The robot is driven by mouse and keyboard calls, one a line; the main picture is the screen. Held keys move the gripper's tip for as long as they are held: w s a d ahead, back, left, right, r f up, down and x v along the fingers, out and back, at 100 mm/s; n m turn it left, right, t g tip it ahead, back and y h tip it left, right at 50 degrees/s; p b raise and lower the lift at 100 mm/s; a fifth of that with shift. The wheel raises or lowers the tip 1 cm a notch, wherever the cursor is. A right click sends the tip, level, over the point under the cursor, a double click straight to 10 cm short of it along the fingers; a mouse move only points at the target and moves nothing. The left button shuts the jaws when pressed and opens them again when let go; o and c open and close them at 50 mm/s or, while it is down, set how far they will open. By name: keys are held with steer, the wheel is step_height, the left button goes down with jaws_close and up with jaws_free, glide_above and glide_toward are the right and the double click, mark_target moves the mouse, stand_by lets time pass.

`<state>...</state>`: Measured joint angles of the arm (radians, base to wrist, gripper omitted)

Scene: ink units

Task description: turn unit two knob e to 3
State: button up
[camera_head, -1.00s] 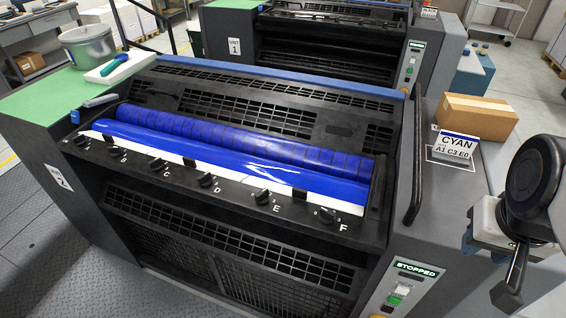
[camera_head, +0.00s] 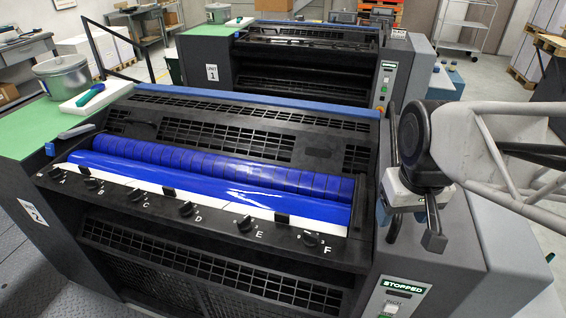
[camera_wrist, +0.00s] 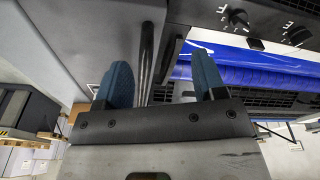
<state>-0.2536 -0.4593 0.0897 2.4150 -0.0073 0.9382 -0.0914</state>
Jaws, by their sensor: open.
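Unit two (camera_head: 100,262) is the near black press with a "2" plate and a blue roller. Its front ledge carries a row of black knobs lettered A to F. Knob E (camera_head: 244,223) is second from the right, left of its letter; its setting is too small to read. Knob F (camera_head: 310,238) is to its right. My gripper (camera_head: 408,222) is open over the unit's right side, right of knob F and apart from the knobs. In the wrist view, its blue fingers (camera_wrist: 163,78) stand apart, with two knobs at the upper right, letters unclear.
A dark handrail (camera_head: 393,140) runs along the unit's right side; it appears between my fingers in the wrist view (camera_wrist: 147,60), contact unclear. A "STOPPED" panel (camera_head: 402,287) is below. A tin (camera_head: 63,77) stands on the green top at left. Unit one (camera_head: 300,65) is behind.

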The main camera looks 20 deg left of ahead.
steer(key=w+a+f+n+g, duration=0.15)
steer(key=w+a+n, duration=0.25)
steer(key=a, duration=1)
steer(key=n, duration=0.5)
glide_above(245, 220)
step_height(245, 220, down, 4)
steer(key=shift+a+f, duration=0.1)
steer(key=shift+f, duration=0.05)
steer(key=shift+f, duration=0.1)
steer(key=shift+f, duration=3.8)
steer(key=c, duration=0.9)
